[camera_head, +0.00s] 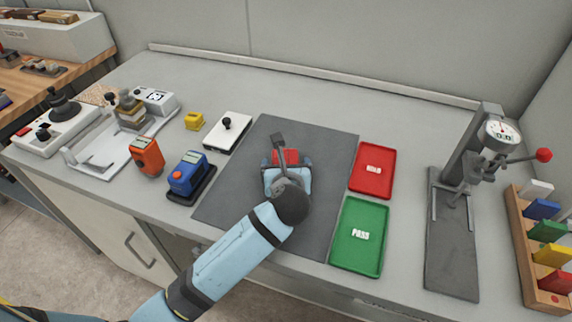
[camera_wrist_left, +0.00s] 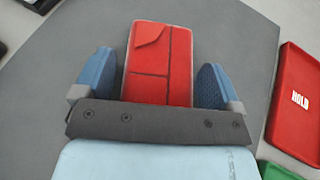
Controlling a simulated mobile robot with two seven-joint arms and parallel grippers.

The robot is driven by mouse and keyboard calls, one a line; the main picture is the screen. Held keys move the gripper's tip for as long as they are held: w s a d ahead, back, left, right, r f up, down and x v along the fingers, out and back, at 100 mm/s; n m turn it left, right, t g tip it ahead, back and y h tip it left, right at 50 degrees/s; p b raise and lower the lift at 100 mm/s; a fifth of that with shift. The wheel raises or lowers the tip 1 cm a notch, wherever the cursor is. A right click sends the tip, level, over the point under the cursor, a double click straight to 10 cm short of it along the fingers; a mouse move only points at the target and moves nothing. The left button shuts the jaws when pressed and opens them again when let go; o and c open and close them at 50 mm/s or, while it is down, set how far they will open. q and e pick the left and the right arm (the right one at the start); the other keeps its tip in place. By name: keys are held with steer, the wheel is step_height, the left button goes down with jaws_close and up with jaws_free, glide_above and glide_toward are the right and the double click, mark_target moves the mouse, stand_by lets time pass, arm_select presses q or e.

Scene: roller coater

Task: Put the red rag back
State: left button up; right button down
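The red rag (camera_wrist_left: 158,65) is a flat folded rectangle lying on the dark grey mat (camera_head: 328,150). In the head view the red rag (camera_head: 285,156) is partly covered by my left gripper (camera_head: 286,162). In the left wrist view my left gripper (camera_wrist_left: 154,80) is open, with one blue finger on each side of the rag and a gap at both sides. The near end of the rag is hidden behind the gripper body. My right gripper is not in view.
A red HOLD tray (camera_head: 373,185) and a green PASS tray (camera_head: 372,262) lie right of the mat. Further right are a gauge stand (camera_head: 452,250) and a wooden rack (camera_head: 522,245) with several coloured pieces. Orange (camera_head: 147,156) and blue (camera_head: 186,172) devices stand left.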

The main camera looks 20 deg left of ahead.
arm_select(q)
steer(key=shift+o, duration=0.2)
steer(key=p+v, duration=0.1)
steer(key=v, duration=1)
steer(key=shift+d+r, duration=0.15)
steer(key=shift+r, duration=0.15)
steer(key=shift+s+d+r, duration=0.1)
steer(key=shift+s, duration=0.3)
